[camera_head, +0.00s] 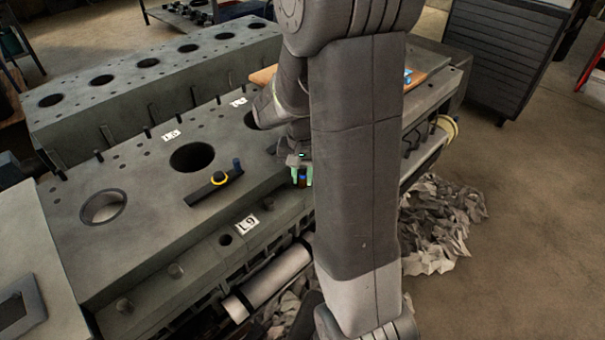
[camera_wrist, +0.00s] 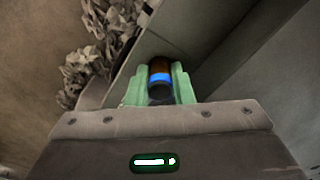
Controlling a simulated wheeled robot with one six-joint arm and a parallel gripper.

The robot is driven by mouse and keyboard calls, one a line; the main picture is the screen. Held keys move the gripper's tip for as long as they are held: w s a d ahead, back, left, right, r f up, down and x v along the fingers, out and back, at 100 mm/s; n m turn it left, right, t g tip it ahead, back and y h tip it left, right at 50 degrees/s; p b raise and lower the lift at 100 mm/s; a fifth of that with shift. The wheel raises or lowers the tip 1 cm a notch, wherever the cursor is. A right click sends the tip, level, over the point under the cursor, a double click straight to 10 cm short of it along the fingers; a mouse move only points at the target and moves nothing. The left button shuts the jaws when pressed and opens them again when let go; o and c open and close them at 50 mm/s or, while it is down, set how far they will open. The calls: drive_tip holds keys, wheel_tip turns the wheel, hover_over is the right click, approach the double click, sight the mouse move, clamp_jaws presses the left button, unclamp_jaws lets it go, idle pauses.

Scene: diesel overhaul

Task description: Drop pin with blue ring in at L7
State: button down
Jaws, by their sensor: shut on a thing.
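My gripper (camera_head: 301,176) is shut on the pin with the blue ring, over the near right side of the engine block (camera_head: 140,205). In the wrist view the pin (camera_wrist: 160,77) stands between the green fingers (camera_wrist: 160,88), with a brown part and a bright blue band showing. Its far end is hidden. In the camera_head view the pin (camera_head: 302,179) is small and dark between the fingers. I cannot make out a label L7. A white label near the block's front edge (camera_head: 246,223) seems to read L9 or L6, beside a small dark hole (camera_head: 225,240).
A black holder (camera_head: 200,194) with a yellow ring (camera_head: 219,179) and a blue-topped peg (camera_head: 237,163) lies on the block. Large bores (camera_head: 192,157) and short studs surround it. A pale cylinder (camera_head: 275,278) lies in front. Crumpled grey sheet (camera_head: 440,220) covers floor at right.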

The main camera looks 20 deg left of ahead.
drive_tip(key=shift+f, duration=0.15)
idle(0.4)
drive_tip(key=shift+f, duration=0.15)
drive_tip(key=c, duration=0.8)
unclamp_jaws()
drive_tip(key=shift+d, duration=0.1)
drive_tip(key=shift+a+r+p, duration=0.15)
drive_tip(key=shift+r+p, duration=0.55)
drive_tip(key=shift+r, duration=0.35)
drive_tip(key=shift+a+r+p, duration=0.1)
drive_tip(key=shift+r+p, duration=0.55)
drive_tip(key=shift+r, duration=0.35)
drive_tip(key=shift+r+p, duration=1.1)
drive_tip(key=shift+r, duration=0.45)
drive_tip(key=shift+d, duration=0.1)
